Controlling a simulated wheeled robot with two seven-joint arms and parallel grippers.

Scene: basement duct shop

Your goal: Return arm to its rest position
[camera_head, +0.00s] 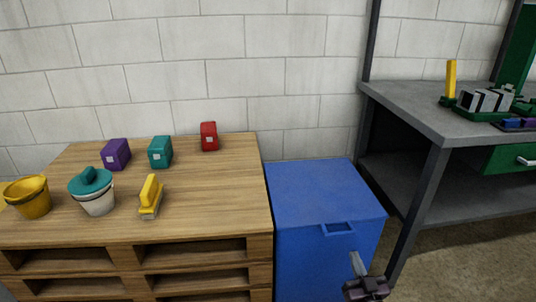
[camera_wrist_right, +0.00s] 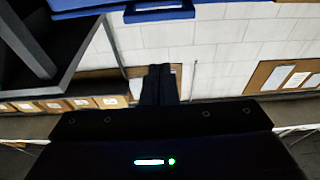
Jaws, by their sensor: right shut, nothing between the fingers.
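My right gripper (camera_head: 357,264) shows at the bottom of the head view, in front of the blue bin (camera_head: 325,190). Its fingers are shut with nothing between them. In the right wrist view the closed fingers (camera_wrist_right: 159,84) point up the picture, with part of the blue bin (camera_wrist_right: 160,14) at the top edge. My left gripper is not in either view.
A wooden pallet stack (camera_head: 200,215) holds a yellow bucket (camera_head: 30,198), a teal-lidded pail (camera_head: 96,202), a yellow-handled brush (camera_head: 150,197) and purple, teal and red boxes (camera_head: 209,136). A grey workbench (camera_head: 420,110) with tools stands right. Bare floor (camera_head: 470,250) lies below it.

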